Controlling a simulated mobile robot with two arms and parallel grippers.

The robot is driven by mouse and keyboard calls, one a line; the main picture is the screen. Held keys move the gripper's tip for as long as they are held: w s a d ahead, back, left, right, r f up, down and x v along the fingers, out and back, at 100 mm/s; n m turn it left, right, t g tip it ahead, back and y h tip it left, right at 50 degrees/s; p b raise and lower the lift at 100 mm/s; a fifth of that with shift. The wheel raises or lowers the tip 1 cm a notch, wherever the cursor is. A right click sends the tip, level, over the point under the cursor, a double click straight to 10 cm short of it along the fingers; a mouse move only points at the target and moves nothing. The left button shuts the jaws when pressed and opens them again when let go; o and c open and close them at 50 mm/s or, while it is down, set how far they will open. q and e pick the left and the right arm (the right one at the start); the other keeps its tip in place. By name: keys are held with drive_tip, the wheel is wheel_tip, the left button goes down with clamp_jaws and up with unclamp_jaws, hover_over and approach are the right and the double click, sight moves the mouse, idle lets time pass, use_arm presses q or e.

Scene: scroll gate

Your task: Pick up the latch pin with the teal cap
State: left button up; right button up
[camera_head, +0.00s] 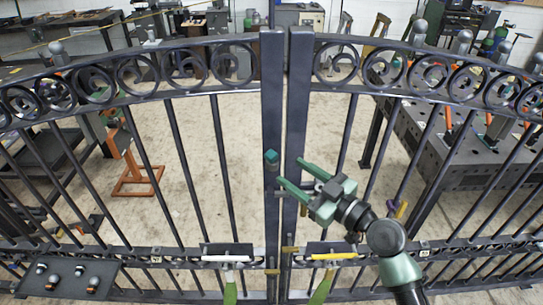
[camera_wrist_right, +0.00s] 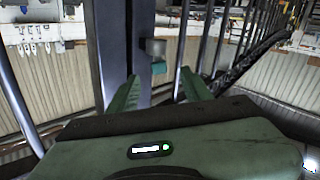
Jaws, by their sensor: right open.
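The latch pin with the teal cap (camera_head: 271,157) stands at the meeting stiles of the dark scroll gate (camera_head: 272,90), on the left stile. In the right wrist view its teal cap (camera_wrist_right: 158,67) shows below a grey cylindrical part, between and beyond the fingertips. My right gripper (camera_head: 279,173) is open, with its two green fingers pointing left toward the stiles, just right of and slightly below the cap. In the wrist view the open fingers (camera_wrist_right: 160,82) hold nothing. I cannot tell whether either finger touches the pin. My left gripper is not in view.
A dark tray (camera_head: 66,280) with several knobs is at lower left. Behind the gate stand an orange stand (camera_head: 140,180) and a perforated metal table (camera_head: 425,135); the floor between is clear.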

sight(275, 159)
drive_tip(key=p+x, duration=0.1)
drive_tip(key=x, duration=0.1)
drive_tip(key=p+x, duration=0.1)
drive_tip(key=x, duration=0.1)
drive_tip(key=p+x, duration=0.1)
drive_tip(key=x, duration=0.1)
drive_tip(key=shift+w+a+r, duration=0.1)
drive_tip(key=shift+w+r, duration=0.15)
drive_tip(key=shift+r, duration=0.1)
drive_tip(key=shift+w+a+f+p, duration=0.15)
drive_tip(key=shift+w+a+p, duration=0.05)
drive_tip(key=shift+p, duration=0.1)
drive_tip(key=shift+c, duration=0.3)
clamp_jaws()
